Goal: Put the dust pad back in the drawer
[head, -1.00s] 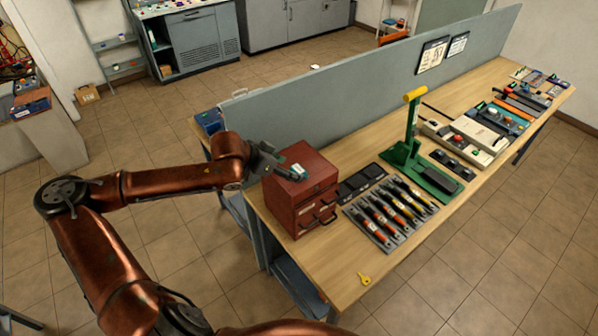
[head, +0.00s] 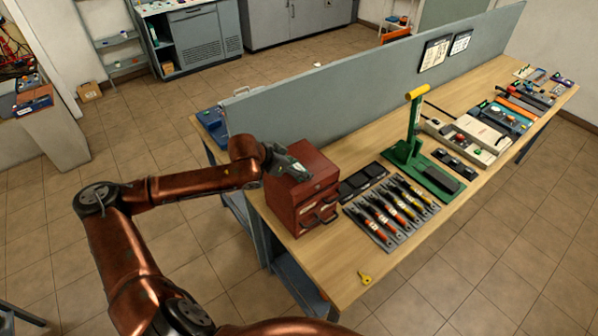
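A red metal drawer cabinet (head: 312,172) stands on the left end of the workbench. Its drawer fronts with dark handles (head: 318,212) face the lower right, and I see no drawer standing clearly open. My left gripper (head: 296,170) is over the top of the cabinet, its fingers pointing to the right and down. It is small and seen from behind, so I cannot tell whether its fingers are open or shut or hold anything. I cannot make out the dust pad. My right gripper is out of view.
On the wooden workbench (head: 325,262) are dark trays (head: 362,180), a rack of screwdriver-like tools (head: 392,212), a green press (head: 420,165) and a yellow key (head: 364,277). A grey partition (head: 370,85) runs behind. The front left bench corner is mostly clear.

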